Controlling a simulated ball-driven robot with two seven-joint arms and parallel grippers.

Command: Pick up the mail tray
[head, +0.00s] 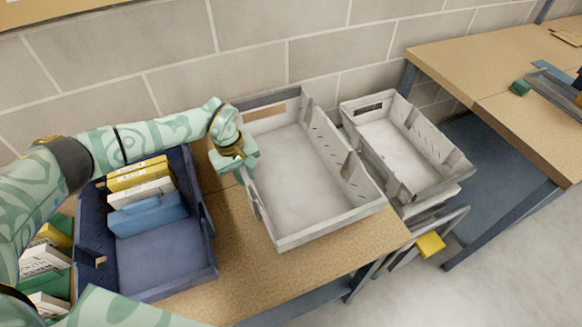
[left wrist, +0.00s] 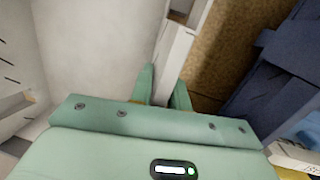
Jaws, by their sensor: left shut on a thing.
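The mail tray (head: 318,224) is an empty, pale grey-white open tray with slots in its walls. It lies on the tan tabletop (head: 240,250), against the block wall. My left gripper (head: 243,180) is at the tray's left side wall and is shut on it. In the left wrist view the two green fingers (left wrist: 163,90) stand on either side of the tray's wall (left wrist: 175,50). The inside of the tray shows to the left of them. My right gripper is not in view.
A dark blue bin (head: 165,270) with yellow, white and blue boxes stands close to the left of the tray. A second grey tray (head: 440,188) stands on a stack at the right. A wooden bench (head: 520,110) is at far right.

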